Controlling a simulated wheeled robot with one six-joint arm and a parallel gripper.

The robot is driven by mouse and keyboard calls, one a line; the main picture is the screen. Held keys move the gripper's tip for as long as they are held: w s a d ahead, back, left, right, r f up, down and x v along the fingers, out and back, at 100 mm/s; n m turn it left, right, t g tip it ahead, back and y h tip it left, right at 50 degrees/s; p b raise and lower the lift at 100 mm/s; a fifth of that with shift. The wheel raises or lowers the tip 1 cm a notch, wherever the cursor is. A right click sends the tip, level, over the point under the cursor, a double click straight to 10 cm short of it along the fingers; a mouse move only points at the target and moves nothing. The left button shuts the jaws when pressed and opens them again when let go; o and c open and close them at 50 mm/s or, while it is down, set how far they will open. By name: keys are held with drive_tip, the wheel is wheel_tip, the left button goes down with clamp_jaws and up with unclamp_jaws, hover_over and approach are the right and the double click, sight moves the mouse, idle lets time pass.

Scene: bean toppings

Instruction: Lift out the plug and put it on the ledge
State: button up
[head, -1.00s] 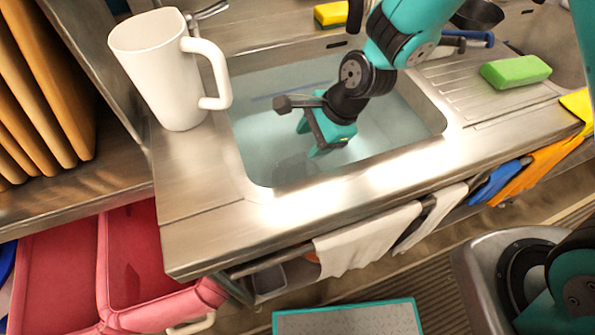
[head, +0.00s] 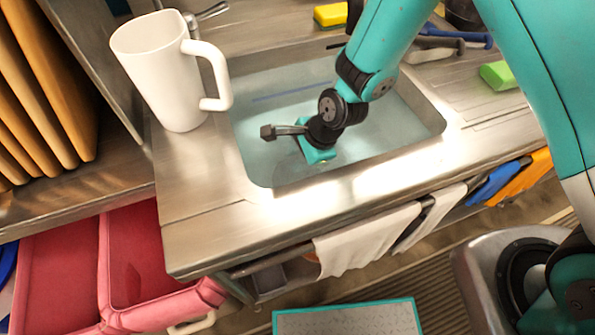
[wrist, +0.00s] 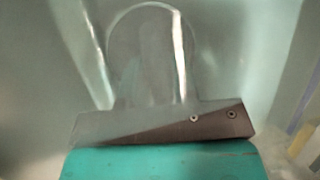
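My gripper (head: 317,155) points down into the water of the steel sink (head: 432,122), with its teal body at the surface and its fingertips hidden below. In the wrist view the teal gripper body fills the bottom, with a grey-brown bar partly under water. Beyond the bar a pale rounded outline (wrist: 145,55) shows through the water; I cannot tell whether it is the plug or the drain. The plug cannot be made out in the head view. The steel ledge (head: 215,225) runs along the sink's front. Whether my gripper is open or shut is hidden.
A tall white mug (head: 160,75) stands on the ledge left of the sink, near the tap (head: 208,12). A yellow sponge (head: 330,15) lies behind, a green sponge (head: 496,75) on the drainboard at right. Cloths (head: 368,238) hang in front. The front ledge is clear.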

clamp_jaws()
wheel_tip(320, 180, up, 28)
drive_tip(key=p, duration=0.1)
idle(0.4)
